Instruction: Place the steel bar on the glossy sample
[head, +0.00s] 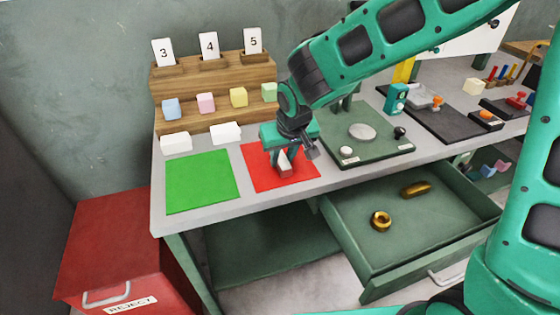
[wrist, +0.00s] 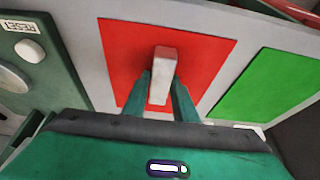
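My gripper (head: 283,158) is over the red mat (head: 255,182), pointing down, its fingers closed against both sides of a pale oblong block (head: 285,168). In the wrist view the block (wrist: 163,72) stands out between the two fingers (wrist: 162,96), over the red mat (wrist: 115,50). The block has a light top and reddish tint on its side in the head view. I cannot tell whether it rests on the mat or is just above it. No label shows which thing is the steel bar or the glossy sample.
A green mat (head: 203,182) lies left, bare. White blocks (head: 176,142) and a wooden rack (head: 215,90) with coloured blocks stand behind. A press base (head: 375,150) is right.

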